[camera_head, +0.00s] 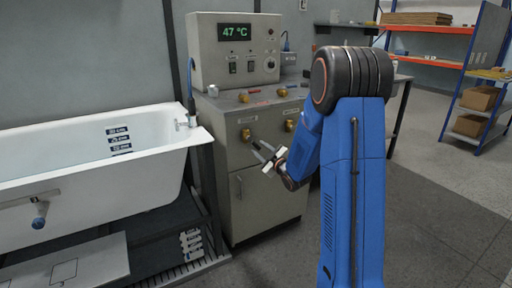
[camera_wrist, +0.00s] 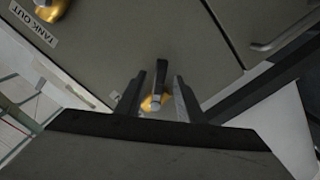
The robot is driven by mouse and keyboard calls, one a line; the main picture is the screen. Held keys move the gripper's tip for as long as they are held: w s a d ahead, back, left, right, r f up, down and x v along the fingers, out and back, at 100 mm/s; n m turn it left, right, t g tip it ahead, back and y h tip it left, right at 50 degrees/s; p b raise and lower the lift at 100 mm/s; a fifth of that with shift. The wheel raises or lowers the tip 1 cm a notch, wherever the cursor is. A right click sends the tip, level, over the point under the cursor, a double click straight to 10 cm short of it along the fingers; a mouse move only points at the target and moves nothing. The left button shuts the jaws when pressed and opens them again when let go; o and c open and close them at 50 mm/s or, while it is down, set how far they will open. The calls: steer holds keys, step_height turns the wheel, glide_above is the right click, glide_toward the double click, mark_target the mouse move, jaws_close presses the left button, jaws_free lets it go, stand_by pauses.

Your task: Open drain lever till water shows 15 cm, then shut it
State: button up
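The white bathtub (camera_head: 150,160) is on the left in the head view. Dark depth labels (camera_head: 119,140) are stacked on its inner wall, too small to read surely; I cannot make out a water surface. A blue-grey fitting (camera_head: 39,215) sits on the tub's outer front side. My gripper (camera_head: 262,154) is in front of the grey cabinet, right of the tub. In the wrist view my gripper (camera_wrist: 162,90) has its fingers apart, with a dark lever on a brass valve (camera_wrist: 157,101) showing between them. I cannot tell whether they touch it.
The grey cabinet (camera_head: 262,200) carries brass valves (camera_head: 246,134) and a control box (camera_head: 235,65) reading 47 °C. In the wrist view another brass valve (camera_wrist: 48,8) has a "TANK OUT" label (camera_wrist: 33,24). Orange and blue shelves (camera_head: 430,62) stand behind. Floor on the right is clear.

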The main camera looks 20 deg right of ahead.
mark_target(257, 146)
steer(key=shift+w+a, duration=0.15)
steer(key=shift+w, duration=1.95)
jaws_close()
